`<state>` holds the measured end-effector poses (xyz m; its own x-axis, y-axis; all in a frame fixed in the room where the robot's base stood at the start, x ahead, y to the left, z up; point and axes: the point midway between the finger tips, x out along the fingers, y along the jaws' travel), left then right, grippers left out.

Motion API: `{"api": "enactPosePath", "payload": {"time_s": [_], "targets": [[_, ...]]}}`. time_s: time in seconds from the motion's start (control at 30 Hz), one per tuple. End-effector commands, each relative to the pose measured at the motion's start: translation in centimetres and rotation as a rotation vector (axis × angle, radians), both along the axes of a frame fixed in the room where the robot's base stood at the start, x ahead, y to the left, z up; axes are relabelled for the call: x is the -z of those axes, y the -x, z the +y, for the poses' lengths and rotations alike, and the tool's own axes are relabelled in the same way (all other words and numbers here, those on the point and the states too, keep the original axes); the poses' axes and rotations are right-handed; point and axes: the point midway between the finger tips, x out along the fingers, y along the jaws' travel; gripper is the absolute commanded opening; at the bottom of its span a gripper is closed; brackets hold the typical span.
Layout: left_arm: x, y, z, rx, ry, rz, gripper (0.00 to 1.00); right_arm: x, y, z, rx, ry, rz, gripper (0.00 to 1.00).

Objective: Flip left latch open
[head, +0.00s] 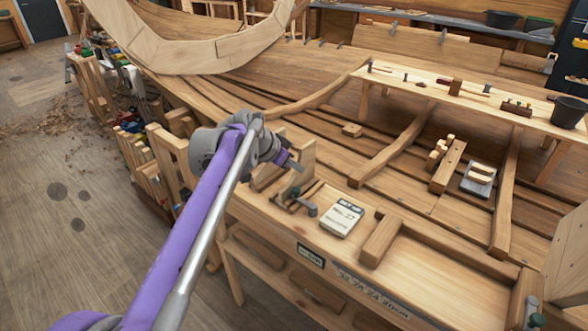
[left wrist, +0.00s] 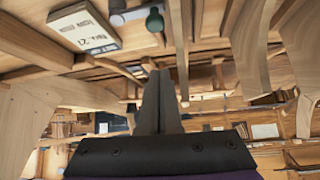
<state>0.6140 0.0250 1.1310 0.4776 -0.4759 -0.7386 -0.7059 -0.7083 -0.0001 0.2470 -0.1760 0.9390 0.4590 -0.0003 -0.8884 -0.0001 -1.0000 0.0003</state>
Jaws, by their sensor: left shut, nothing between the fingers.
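The left latch (head: 305,206) sits on the near bench ledge, a grey metal piece with a dark green round knob. In the left wrist view the latch's green knob (left wrist: 154,20) shows at the top, above my fingertips in the picture. My left gripper (head: 297,166) is shut and empty, above and behind the latch by a wooden upright, apart from the knob. Its shut fingers (left wrist: 157,76) point away in the wrist view. The latch's base is partly hard to make out. A second green-knobbed latch (head: 535,318) is at the bottom right. My right gripper is not seen.
A white labelled card (head: 342,219) lies right of the left latch, with a wooden block (head: 381,240) beyond it. A wooden upright (head: 305,156) stands close to my gripper. Curved hull ribs and a tool bench (head: 490,100) lie farther back. Floor is open at left.

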Motion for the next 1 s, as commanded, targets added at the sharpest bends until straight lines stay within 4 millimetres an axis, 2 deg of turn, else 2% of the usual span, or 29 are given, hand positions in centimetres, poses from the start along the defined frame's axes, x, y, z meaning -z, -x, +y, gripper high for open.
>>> {"api": "enactPosePath", "payload": {"time_s": [0.1, 0.37, 0.6, 1.0], "targets": [[1.9, -1.2, -1.4, 0.003, 0.001, 0.001, 0.00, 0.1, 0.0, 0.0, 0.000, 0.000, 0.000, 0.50], [5.6, -3.6, -3.7, 0.001, 0.001, -0.001, 0.00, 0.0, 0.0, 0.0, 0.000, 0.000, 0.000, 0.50], [6.0, -1.3, -1.3, -0.001, 0.001, 0.001, 0.00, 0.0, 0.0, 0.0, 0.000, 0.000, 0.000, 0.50], [6.2, -0.7, -0.8, 0.001, 0.001, 0.001, 0.00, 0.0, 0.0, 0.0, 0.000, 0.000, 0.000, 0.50]]}}
